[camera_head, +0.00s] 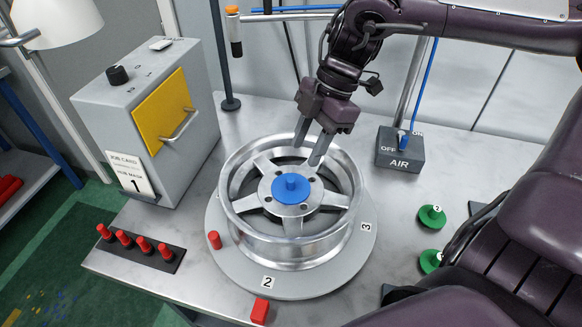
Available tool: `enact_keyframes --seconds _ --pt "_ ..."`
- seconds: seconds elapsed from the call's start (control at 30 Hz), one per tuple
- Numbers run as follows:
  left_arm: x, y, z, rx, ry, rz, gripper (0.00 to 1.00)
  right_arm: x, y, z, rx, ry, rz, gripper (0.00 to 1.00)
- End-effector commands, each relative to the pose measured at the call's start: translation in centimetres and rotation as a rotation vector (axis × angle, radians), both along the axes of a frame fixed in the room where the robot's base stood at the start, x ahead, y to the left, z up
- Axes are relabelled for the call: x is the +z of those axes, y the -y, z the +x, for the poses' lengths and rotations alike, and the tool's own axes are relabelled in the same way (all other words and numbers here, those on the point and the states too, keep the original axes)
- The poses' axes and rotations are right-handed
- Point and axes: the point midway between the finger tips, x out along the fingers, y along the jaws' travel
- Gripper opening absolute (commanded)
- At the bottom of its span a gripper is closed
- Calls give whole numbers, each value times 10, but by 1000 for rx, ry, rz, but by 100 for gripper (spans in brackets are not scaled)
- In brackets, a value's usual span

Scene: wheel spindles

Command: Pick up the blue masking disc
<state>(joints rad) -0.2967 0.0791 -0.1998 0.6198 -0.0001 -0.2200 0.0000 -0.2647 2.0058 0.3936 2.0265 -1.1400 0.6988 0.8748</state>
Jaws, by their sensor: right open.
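The blue masking disc (291,188) lies on the hub of a silver wheel (248,233), with a small raised knob at its centre. The wheel lies flat on a round grey turntable (330,278) marked 2 and 3. My right gripper (307,152) comes in from the upper right and points down over the wheel's back rim. Its two fingers are apart with nothing between them. It is behind and slightly right of the disc, not touching it. My left gripper is not in view.
A grey cabinet (190,85) with a yellow door stands at the left. Red plugs in a black rack (165,257) sit in front of it. An AIR switch box (400,152) stands behind right. Green discs (432,217) lie at the right. A red block (260,310) is at the front.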

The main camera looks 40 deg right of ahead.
Motion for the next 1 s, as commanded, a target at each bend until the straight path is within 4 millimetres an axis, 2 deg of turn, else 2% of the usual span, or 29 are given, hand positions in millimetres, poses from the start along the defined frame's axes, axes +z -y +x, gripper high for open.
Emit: enact_keyframes --seconds 0.07,0.2,0.6,0.9,1.0 --pt "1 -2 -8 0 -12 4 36 -9 -4 -1 1 -4 0 42" --pt "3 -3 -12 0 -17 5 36 -21 -10 0 1 -4 1 42" --pt "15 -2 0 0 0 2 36 -62 -29 3 -1 -4 0 42" --pt "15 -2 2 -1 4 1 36 -66 -31 4 -1 1 0 42" --pt "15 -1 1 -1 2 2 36 -66 -31 4 -1 1 0 30"
